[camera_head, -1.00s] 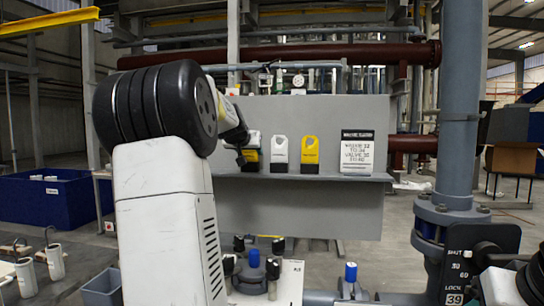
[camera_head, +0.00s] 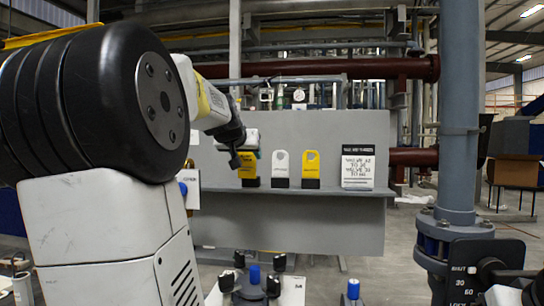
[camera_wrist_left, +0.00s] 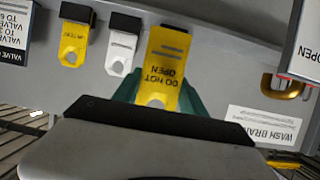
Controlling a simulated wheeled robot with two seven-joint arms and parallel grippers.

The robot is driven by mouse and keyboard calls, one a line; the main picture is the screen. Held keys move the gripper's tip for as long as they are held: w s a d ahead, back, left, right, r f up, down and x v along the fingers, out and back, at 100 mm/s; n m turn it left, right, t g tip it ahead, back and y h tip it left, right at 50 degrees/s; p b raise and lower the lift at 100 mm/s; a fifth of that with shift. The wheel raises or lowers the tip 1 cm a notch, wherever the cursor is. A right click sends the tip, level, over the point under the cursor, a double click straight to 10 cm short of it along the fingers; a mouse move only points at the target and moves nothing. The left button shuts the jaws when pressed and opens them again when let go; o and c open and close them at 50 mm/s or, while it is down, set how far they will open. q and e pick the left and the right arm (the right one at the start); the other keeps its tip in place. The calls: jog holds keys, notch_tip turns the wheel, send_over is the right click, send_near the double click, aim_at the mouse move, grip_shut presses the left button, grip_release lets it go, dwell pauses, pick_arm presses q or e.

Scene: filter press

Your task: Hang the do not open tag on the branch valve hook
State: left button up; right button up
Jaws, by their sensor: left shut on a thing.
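The yellow do-not-open tag (camera_wrist_left: 163,62) fills the middle of the left wrist view, its text upside down. Its lower end is at a black holder on the grey panel's ledge; I cannot tell whether it still sits in it. My left gripper (camera_wrist_left: 160,92) is shut on the tag, green fingers at both sides. In the head view my left gripper (camera_head: 238,158) is at the leftmost yellow tag (camera_head: 247,170).
A white tag (camera_head: 281,164), another yellow tag (camera_head: 311,164) and a printed card (camera_head: 358,166) stand on the ledge (camera_head: 225,191). A grey vertical pipe (camera_head: 460,110) rises at right. Blue-capped valves (camera_head: 254,275) are below the panel.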

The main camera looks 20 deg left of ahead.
aim_at(249, 157)
pick_arm(q)
jog(key=s, duration=0.1)
jog(key=s+d, duration=0.1)
jog(key=s, duration=0.2)
jog(key=shift+s+d+r, duration=0.25)
jog(key=shift+s+d, duration=0.1)
jog(key=shift+d, duration=0.05)
jog(key=shift+s+d+r, duration=0.1)
jog(key=shift+s+r, duration=0.1)
jog(key=shift+r, duration=0.1)
notch_tip(249, 157, up, 2)
jog(key=shift+r, duration=0.15)
